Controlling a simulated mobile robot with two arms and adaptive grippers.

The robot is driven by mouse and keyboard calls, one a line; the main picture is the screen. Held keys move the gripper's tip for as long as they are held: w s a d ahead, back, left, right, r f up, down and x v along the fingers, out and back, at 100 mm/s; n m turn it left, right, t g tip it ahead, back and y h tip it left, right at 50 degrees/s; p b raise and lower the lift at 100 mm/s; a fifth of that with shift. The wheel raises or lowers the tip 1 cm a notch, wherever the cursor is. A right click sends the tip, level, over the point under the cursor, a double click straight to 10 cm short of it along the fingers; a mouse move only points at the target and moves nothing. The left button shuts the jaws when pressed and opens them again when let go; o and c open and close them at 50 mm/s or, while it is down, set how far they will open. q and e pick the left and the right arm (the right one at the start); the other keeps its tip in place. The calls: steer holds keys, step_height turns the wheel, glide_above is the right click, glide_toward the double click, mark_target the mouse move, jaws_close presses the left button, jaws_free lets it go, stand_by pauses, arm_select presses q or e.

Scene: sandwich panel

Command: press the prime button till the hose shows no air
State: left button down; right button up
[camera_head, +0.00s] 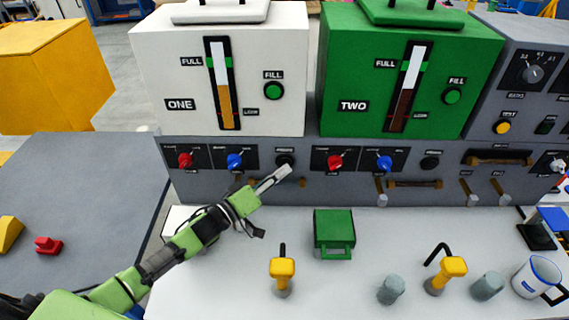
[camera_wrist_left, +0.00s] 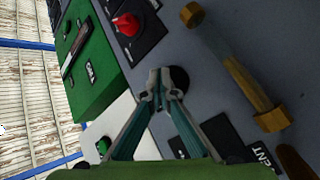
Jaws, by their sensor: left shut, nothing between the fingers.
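The black round prime button (camera_head: 285,160) of unit ONE sits on the grey panel below the white tank ONE (camera_head: 220,75). In the left wrist view the button (camera_wrist_left: 179,79) shows just behind my fingertips. My left gripper (camera_head: 287,172) is shut and empty, its tips at or very near the button; I cannot tell whether they touch it. The hose (camera_wrist_left: 232,68), brownish with brass-coloured ends, runs beside it in the wrist view; whether it holds air is unclear. In the head view the gripper partly covers this hose. My right gripper is not in view.
Green tank TWO (camera_head: 408,65) stands to the right with its own black prime button (camera_head: 431,162) and hose (camera_head: 415,184). Red knob (camera_head: 335,161) is close by the gripper. A green box (camera_head: 334,230), yellow-handled tools (camera_head: 283,268) and grey cups (camera_head: 391,289) stand on the white counter.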

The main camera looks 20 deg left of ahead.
arm_select(q)
steer(key=shift+w+a, duration=0.1)
steer(key=shift+w, duration=0.35)
stand_by(0.4)
steer(key=shift+r, duration=0.1)
steer(key=shift+s+d+p, duration=0.2)
steer(key=shift+s+p, duration=0.2)
steer(key=shift+s, duration=0.4)
steer(key=s+p, duration=0.1)
steer(key=s, duration=0.1)
steer(key=s+d+p, duration=0.1)
steer(key=s+p, duration=0.1)
steer(key=shift+s+d, duration=0.2)
steer(key=shift+s, duration=0.2)
stand_by(1.1)
